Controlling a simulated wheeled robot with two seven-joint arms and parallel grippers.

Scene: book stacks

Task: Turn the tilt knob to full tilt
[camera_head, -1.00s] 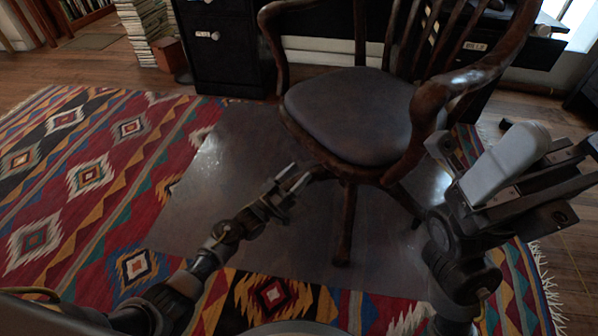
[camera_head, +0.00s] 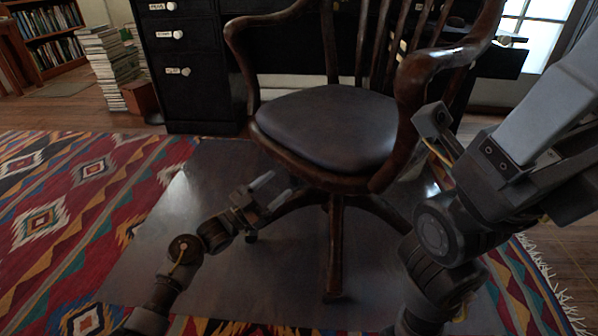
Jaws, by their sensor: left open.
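A dark wooden armchair with a dark padded seat (camera_head: 330,125) stands in the middle of the head view. The tilt knob cannot be made out; the space under the seat is dark and partly hidden by the seat's rim. My left gripper (camera_head: 272,191) is open and shows no object between its fingers. In the picture it is just below the seat's left front edge, left of the chair's front leg (camera_head: 336,245). Whether it touches the chair cannot be told. My right arm rises at the right and its upper part leaves the frame; its gripper cannot be seen.
A black desk with drawers (camera_head: 181,72) stands behind the chair. Book stacks (camera_head: 104,65) and a brown box (camera_head: 140,97) are at the back left. The left floor is clear.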

